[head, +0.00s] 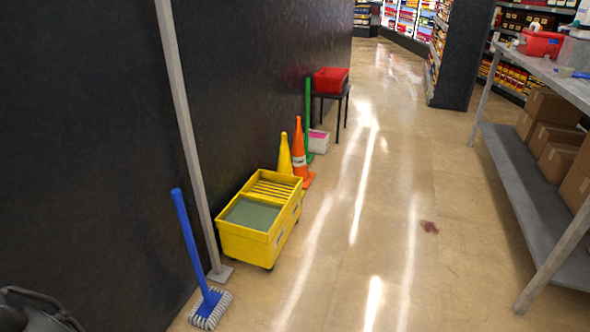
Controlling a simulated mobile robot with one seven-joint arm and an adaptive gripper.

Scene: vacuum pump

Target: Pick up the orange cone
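An orange cone (299,150) with a pale band stands upright on the floor by the dark wall, left of the picture's middle. A yellow cone (285,156) stands close on its left, and the yellow mop bucket (262,226) is in front of both and hides part of their lower ends. A dark part at the lower left corner may belong to my arm, but my gripper's fingers do not show.
A blue mop (195,258) leans by a grey post (184,130). Behind the cone are a green pole (308,112), a white box (319,142) and a small table with a red bin (331,80). A metal shelf table (522,175) with cardboard boxes stands right.

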